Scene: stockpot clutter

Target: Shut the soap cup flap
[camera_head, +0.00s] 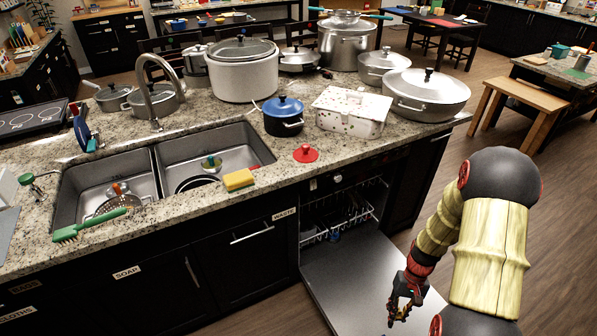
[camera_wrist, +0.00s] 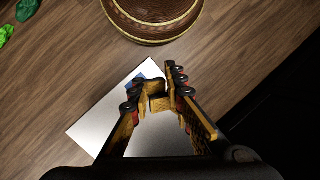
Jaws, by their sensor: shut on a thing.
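My gripper (camera_head: 398,303) is low over the lowered dishwasher door (camera_head: 335,268), near its right side. In the wrist view the fingertips (camera_wrist: 160,88) are close together above the pale inner face of the door (camera_wrist: 98,118). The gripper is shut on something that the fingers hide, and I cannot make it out. A small blue patch (camera_wrist: 142,78) shows beside the left fingertip; it may be part of the soap cup, but I cannot tell. The flap itself is not clearly visible, nor how far it stands open.
A wire rack (camera_head: 345,213) shows inside the dishwasher. A round brown banded object (camera_wrist: 152,15) stands on the floor beyond the door, and green items (camera_wrist: 26,9) lie at the upper left. The counter above holds a sink (camera_head: 205,150) and several pots.

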